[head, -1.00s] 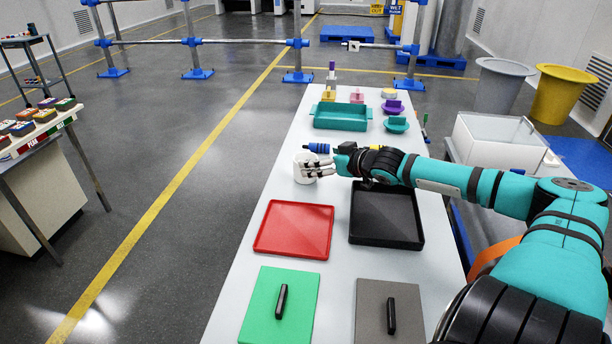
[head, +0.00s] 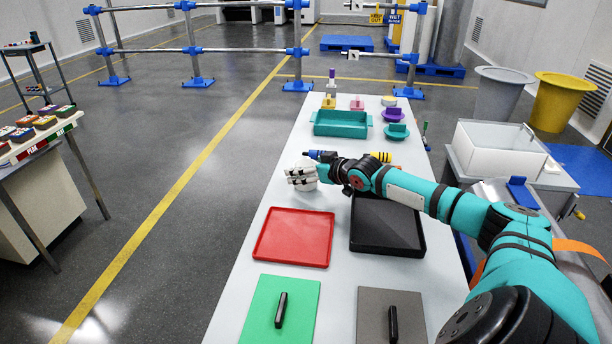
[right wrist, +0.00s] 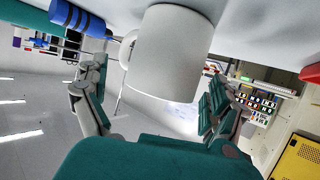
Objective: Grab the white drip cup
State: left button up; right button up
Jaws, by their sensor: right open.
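The white drip cup (head: 304,172) stands on the long white table, behind the red tray. In the right wrist view the cup (right wrist: 172,62) fills the top centre, with its handle on the left side. My right gripper (head: 302,175) is at the cup, and its fingers hide part of it in the head view. In the right wrist view the open fingers (right wrist: 155,105) lie to the left and right of the cup, with gaps showing beside it. My left gripper is not in view.
A red tray (head: 293,238) and a black tray (head: 388,238) lie in front of the cup. A blue cylindrical tool (head: 321,156) lies just behind it. A teal tray (head: 341,123) stands farther back. The table's left edge is close to the cup.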

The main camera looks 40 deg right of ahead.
jog(key=shift+w+f, duration=0.2)
jog(key=shift+w, duration=0.35)
jog(key=c, duration=1.3)
